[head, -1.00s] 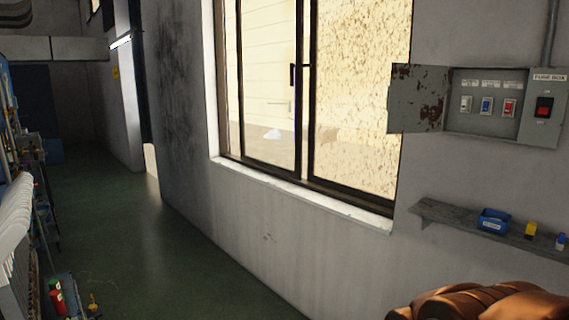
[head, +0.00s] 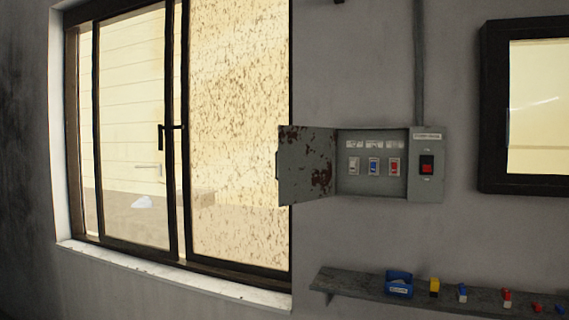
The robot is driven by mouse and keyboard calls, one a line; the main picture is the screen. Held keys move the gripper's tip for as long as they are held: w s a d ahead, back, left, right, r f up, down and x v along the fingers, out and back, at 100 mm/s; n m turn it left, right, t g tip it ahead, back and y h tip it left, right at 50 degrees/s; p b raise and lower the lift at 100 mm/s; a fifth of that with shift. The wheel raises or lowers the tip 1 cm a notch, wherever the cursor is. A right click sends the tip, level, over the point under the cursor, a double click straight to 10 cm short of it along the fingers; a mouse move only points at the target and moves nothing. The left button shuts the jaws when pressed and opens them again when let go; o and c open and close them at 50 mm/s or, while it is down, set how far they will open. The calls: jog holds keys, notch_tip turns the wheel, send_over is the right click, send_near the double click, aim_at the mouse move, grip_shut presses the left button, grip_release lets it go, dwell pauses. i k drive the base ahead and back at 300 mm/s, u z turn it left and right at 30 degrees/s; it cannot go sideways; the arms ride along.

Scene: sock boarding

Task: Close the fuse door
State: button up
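The grey fuse box (head: 426,190) is mounted on the wall at the right of the head view. Its fuse door (head: 300,165), grey with rusty brown patches, is hinged on the left side and stands open, swung out to the left over the window's right edge. Inside the box are a white switch (head: 354,166), a blue switch (head: 375,167) and a red switch (head: 394,166). A red button on a black plate (head: 427,164) is on the panel to the right. My gripper is not in view.
A shelf (head: 340,284) below the fuse box holds a blue container (head: 399,284), a yellow item (head: 434,287) and several small items. A large window (head: 235,150) is at the left. A black-framed panel (head: 492,110) hangs at the right.

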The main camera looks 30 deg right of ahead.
aim_at(303, 158)
jog(key=i, duration=1.9)
jog(key=z, duration=4.15)
jog(key=k, duration=1.1)
jog(key=u, duration=0.9)
